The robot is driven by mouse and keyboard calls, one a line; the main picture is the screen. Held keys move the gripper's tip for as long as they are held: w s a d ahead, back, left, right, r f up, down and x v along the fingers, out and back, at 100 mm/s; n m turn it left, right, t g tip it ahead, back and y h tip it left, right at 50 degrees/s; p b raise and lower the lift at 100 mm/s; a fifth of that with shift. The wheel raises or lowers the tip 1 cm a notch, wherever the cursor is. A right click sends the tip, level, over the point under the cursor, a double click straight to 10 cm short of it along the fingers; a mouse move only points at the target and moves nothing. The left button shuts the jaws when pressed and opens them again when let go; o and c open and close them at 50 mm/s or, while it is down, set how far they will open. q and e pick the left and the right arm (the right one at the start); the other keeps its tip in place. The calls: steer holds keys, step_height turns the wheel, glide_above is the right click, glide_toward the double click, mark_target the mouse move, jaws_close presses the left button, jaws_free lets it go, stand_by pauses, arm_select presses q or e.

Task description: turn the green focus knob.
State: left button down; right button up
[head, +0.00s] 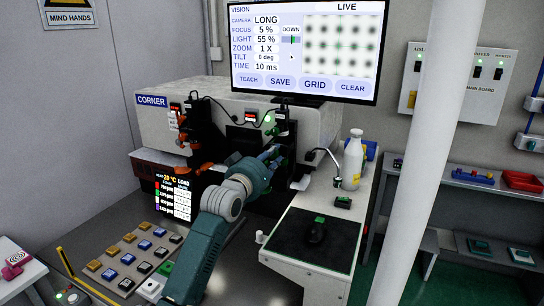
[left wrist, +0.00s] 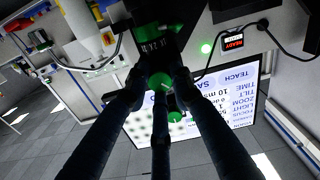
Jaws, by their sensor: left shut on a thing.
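The green focus knob (left wrist: 160,82) is on the underside of a black camera unit (left wrist: 157,45), which appears at the top middle of the left wrist view. My left gripper (left wrist: 160,90) has its dark fingers closed around this knob, and they hide part of it. In the head view my left gripper (head: 272,154) reaches up to the right-hand black camera (head: 281,124), and the knob is mostly hidden there. The monitor (head: 305,48) reads camera LONG and focus 5 %, with blurred dark dots in its live picture. My right gripper is not in view.
Another black camera with orange knobs (head: 206,168) stands left of my arm. A white bottle (head: 353,160) and a black mouse (head: 316,232) are on the white side bench (head: 291,262). A button panel (head: 128,262) lies at lower left. A white pillar (head: 420,150) stands at right.

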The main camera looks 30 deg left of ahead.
arm_select(q)
steer(key=shift+m, duration=0.4)
steer(key=shift+r+m+p, duration=0.1)
steer(key=shift+m+p, duration=3.1)
steer(key=shift+m, duration=5.4)
steer(key=c, duration=1.5)
jaws_free()
